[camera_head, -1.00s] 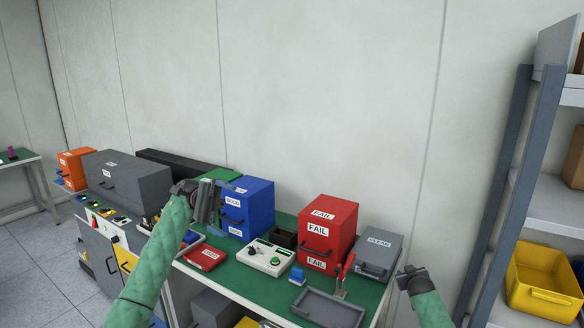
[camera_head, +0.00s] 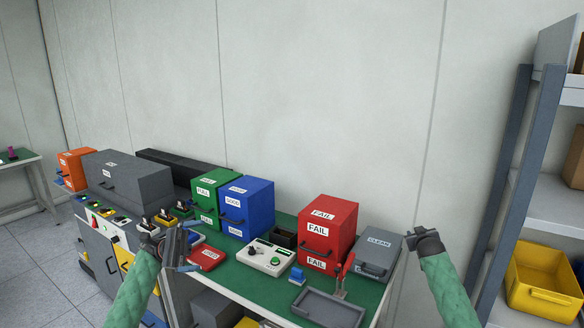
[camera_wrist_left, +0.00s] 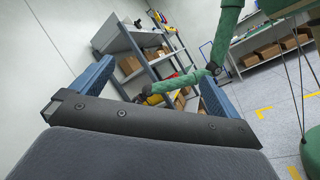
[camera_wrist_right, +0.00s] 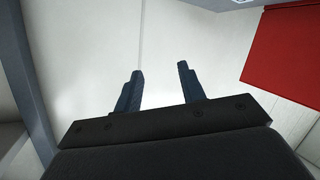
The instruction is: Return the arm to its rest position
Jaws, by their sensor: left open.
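My left gripper (camera_head: 190,247) is at the table's left part, in front of the green box (camera_head: 208,192) and beside the red tray (camera_head: 207,258). In the left wrist view its blue fingers (camera_wrist_left: 153,70) are wide apart with nothing between them. My right gripper (camera_head: 426,240) is raised just right of the grey CLEAN box (camera_head: 378,250). In the right wrist view its fingers (camera_wrist_right: 160,70) stand apart, with bare wall behind the empty gap. Its fingers are hard to make out in the head view.
The green-topped table (camera_head: 248,286) carries a blue box (camera_head: 247,205), a red FAIL box (camera_head: 326,228), a white control panel (camera_head: 266,258) and a grey tray (camera_head: 328,308). A shelf rack with a yellow bin (camera_head: 543,283) stands at right.

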